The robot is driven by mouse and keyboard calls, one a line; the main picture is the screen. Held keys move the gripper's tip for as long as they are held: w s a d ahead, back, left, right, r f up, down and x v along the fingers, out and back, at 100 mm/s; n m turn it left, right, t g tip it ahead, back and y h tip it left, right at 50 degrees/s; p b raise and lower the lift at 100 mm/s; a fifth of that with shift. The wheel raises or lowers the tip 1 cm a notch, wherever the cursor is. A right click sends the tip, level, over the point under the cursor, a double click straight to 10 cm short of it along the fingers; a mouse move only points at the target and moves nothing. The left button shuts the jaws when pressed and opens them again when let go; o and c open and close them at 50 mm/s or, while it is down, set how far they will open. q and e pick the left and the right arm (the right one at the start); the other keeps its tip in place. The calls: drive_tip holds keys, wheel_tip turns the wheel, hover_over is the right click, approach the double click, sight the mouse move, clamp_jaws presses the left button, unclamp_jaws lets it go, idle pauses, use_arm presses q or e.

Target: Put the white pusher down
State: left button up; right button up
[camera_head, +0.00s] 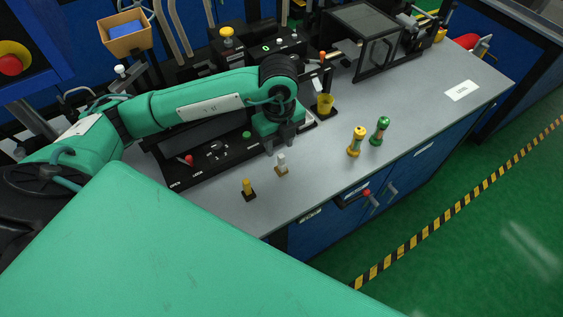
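The white pusher (281,160) has a pale top on a small tan block and looks upright on the grey bench top (335,185), near the front edge of a black plate. My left gripper (280,145) is just above and behind it in the camera_head view. Its two dark fingers point down and are spread apart, with nothing visible between them. The pusher shows in front of the fingers and seems clear of them. Whether there is any contact is hard to tell at this size. My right gripper is not in view.
A yellow pusher on a dark block (248,189) stands to the left. A yellow-topped piece (356,141) and a green-topped piece (379,131) stand to the right. The bench's front right is clear.

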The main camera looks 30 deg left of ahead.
sight(281, 156)
use_arm(q)
drive_tip(key=shift+f, duration=0.3)
drive_tip(key=shift+d+f, duration=0.1)
drive_tip(key=shift+f, duration=0.15)
drive_tip(key=f, duration=0.1)
drive_tip(key=f+p, duration=0.1)
drive_tip(key=f, duration=0.1)
drive_tip(key=f+p, duration=0.1)
drive_tip(key=shift+s+d+f, duration=0.15)
drive_tip(key=shift+d+f, duration=0.15)
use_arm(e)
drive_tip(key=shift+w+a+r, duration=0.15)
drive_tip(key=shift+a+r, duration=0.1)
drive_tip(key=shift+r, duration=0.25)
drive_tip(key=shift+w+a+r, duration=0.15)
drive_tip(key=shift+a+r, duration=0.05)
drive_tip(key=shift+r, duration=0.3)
use_arm(q)
clamp_jaws()
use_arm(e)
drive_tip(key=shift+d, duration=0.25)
